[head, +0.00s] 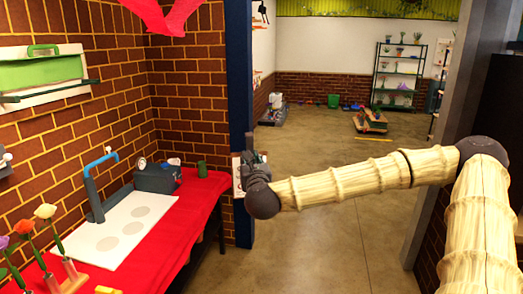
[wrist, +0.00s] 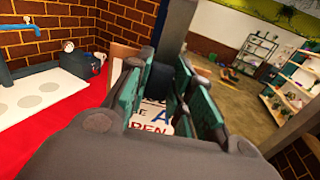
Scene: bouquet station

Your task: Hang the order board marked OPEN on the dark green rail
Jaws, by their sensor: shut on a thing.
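My gripper (head: 252,162) is shut on a white order board (wrist: 158,118). In the wrist view the board sits between the teal finger pads of my gripper (wrist: 168,85). In the head view only a pale edge of the board (head: 237,176) shows beside the gripper, in front of the blue post. A dark green rail (head: 45,93) runs along the brick wall at the far left, below a green panel, well apart from my gripper. The rail is not clear in the wrist view.
A red-covered table (head: 190,205) stands along the left wall. It bears a white board with round marks (head: 125,228), a blue arched stand (head: 92,190), a dark grey box (head: 157,178) and flowers (head: 45,211). A blue post (head: 240,100) stands behind my gripper. The floor beyond is mostly clear.

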